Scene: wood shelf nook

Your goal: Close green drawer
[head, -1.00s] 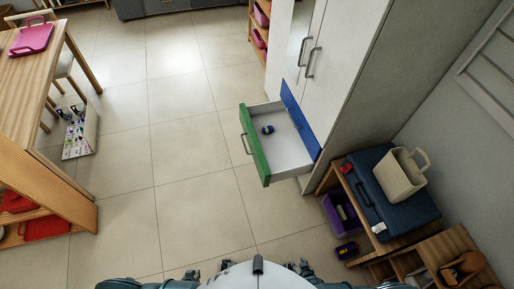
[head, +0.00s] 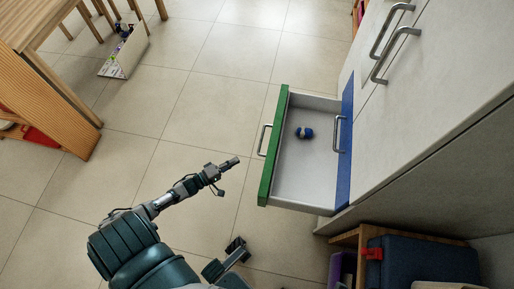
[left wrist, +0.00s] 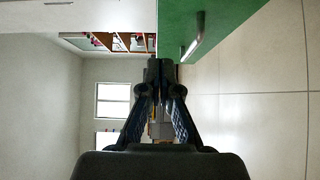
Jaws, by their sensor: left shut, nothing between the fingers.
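The green-fronted drawer (head: 271,160) is pulled out from the white cabinet. A silver handle (head: 264,140) is on its front. A small blue and white object (head: 304,132) lies inside. My left gripper (head: 234,162) is shut and empty, left of the green front, with a gap between them in the head view. In the left wrist view the fingertips (left wrist: 160,66) are beside the edge of the green front (left wrist: 205,17). A dark gripper-like part (head: 236,247) at the bottom may be my right one; its jaws are unclear.
A blue drawer front (head: 345,140) with a handle stands behind the open drawer. Cabinet doors (head: 440,80) rise at the right. A low wooden shelf with a dark blue case (head: 420,260) is at the lower right.

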